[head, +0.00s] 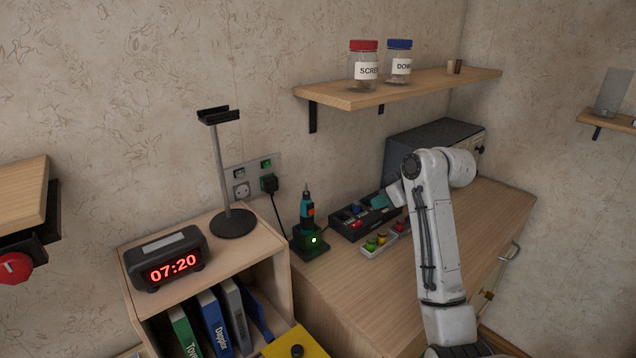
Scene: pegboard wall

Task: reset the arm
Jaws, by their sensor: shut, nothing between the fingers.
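My arm (432,235) rises from the lower right in the head view and bends at the top, in front of the wooden workbench (350,300). What looks like my gripper (380,201) shows in part to the left of the arm, over the black tray (349,221) on the workbench. It is small in the picture; it is shut and empty. The arm hides part of the bench and of what lies behind it. I cannot tell whether the gripper touches the tray.
A teal screwdriver (307,210) stands in a charger (310,240). A light tray (372,250) holds coloured pieces. A dark box (430,137) stands behind the arm. Two jars (364,70) (398,65) sit on the shelf (350,98). A clock (165,260) and stand (232,224) are left.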

